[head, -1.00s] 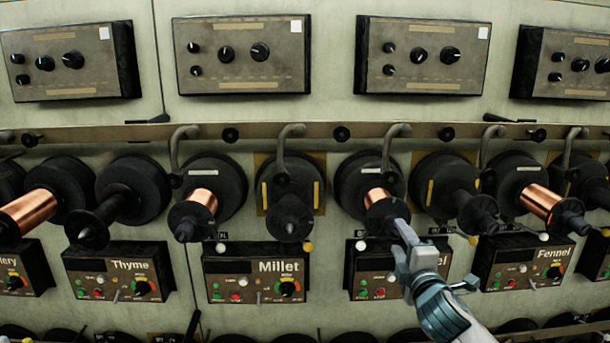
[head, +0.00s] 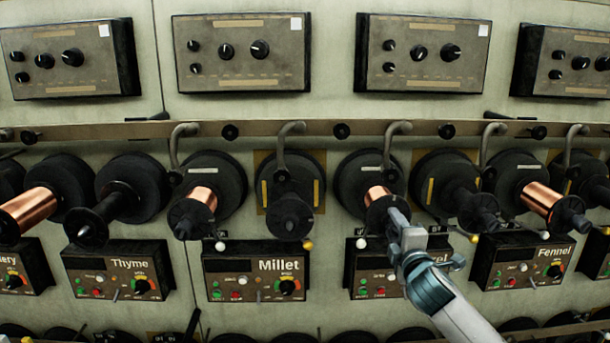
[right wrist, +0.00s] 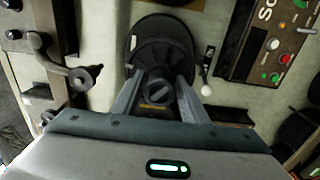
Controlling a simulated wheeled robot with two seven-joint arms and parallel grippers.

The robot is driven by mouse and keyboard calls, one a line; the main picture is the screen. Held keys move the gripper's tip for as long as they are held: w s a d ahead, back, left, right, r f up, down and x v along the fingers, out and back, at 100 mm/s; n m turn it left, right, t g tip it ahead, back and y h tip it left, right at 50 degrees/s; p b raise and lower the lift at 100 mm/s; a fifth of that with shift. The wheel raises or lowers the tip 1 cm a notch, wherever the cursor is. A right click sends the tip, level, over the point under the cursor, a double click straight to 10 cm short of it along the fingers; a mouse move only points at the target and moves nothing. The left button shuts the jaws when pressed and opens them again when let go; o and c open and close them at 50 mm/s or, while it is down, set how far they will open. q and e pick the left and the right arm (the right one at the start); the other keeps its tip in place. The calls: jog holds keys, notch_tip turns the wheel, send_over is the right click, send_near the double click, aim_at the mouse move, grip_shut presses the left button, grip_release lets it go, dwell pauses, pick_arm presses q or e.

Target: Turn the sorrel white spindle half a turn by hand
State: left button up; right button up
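The sorrel white spindle (head: 377,197) sticks out of a round black flange with a white strip, above the Sorrel panel (head: 372,277). It carries copper winding. My arm hides part of the panel's name. My right gripper (head: 396,222) is at the spindle's front end, covering its lower right side. In the right wrist view the slotted dark end of the spindle (right wrist: 159,92) lies between my two fingers (right wrist: 158,100), one on each side. The fingers stand apart; I see no clear grip on the spindle. My left gripper is not in view.
A yellow-striped spindle (head: 470,207) stands close on the right, and the Millet yellow-marked spindle (head: 290,215) on the left. A white-balled lever (head: 361,243) hangs below the flange. A hooked handle (head: 393,140) on the rail hangs just above.

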jog(key=c, duration=0.5)
jog(key=n, duration=0.6)
jog(key=shift+n, duration=0.3)
jog(key=shift+c, duration=0.2)
jog(key=n, duration=0.4)
jog(key=shift+n, duration=0.3)
jog(key=n, duration=0.5)
jog(key=o, duration=1.1)
jog(key=shift+s, duration=0.1)
jog(key=s+b, duration=0.1)
jog(key=s, duration=0.4)
jog(key=s+b, duration=0.2)
jog(key=s, duration=0.4)
jog(key=s+b, duration=0.2)
jog(key=s, duration=0.4)
jog(key=shift+s+d, duration=0.15)
jog(key=shift+d, duration=0.15)
